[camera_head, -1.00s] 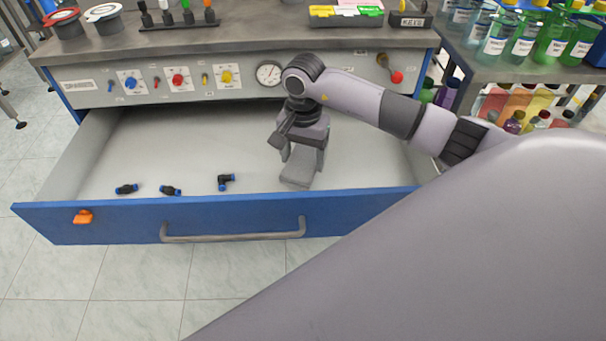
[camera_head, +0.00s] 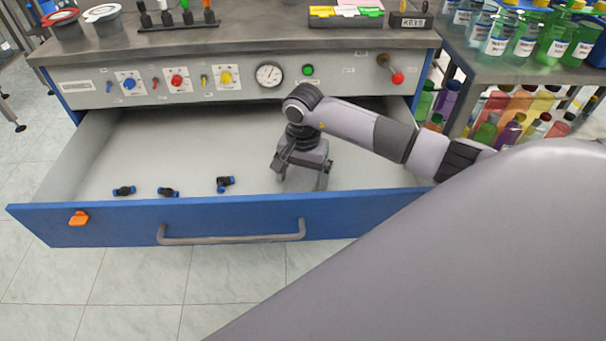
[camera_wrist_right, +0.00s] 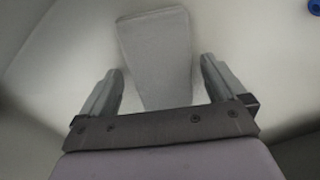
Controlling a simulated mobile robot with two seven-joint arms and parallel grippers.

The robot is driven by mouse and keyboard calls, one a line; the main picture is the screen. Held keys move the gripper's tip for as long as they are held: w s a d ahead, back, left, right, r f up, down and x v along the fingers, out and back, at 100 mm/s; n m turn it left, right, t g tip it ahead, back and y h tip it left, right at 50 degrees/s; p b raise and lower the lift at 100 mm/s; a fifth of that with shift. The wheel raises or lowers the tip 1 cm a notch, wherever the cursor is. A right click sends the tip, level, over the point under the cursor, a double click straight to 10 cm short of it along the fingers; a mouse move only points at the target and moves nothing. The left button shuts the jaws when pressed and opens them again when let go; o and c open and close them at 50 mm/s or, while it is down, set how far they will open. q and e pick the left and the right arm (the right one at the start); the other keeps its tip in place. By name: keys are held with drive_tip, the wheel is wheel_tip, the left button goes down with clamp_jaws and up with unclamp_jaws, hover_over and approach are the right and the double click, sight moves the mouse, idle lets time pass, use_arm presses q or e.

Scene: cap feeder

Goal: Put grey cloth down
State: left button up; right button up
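The grey cloth (camera_wrist_right: 155,45) shows in the right wrist view as a pale grey folded strip between and beyond the fingertips. Gaps show between it and both fingers, and it appears to lie on the drawer floor. In the head view I cannot make it out; my right gripper and the drawer front seem to hide it. My right gripper (camera_head: 304,184) is low inside the open drawer, close behind its front. Its fingers (camera_wrist_right: 160,65) are spread apart in the right wrist view. My left gripper is not in view.
The open drawer (camera_head: 120,222) has a blue front with a handle. Several small black-and-blue fittings (camera_head: 168,192) lie on its floor left of my right gripper. The panel with knobs and a gauge (camera_head: 269,74) stands behind. Bottles (camera_head: 500,40) fill a rack at right.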

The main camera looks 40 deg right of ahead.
sight(303, 180)
drive_tip(key=shift+r, duration=0.2)
use_arm(q)
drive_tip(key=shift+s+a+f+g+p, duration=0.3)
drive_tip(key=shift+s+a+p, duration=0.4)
drive_tip(key=shift+p, duration=0.45)
use_arm(e)
wheel_tip(303, 180, up, 12)
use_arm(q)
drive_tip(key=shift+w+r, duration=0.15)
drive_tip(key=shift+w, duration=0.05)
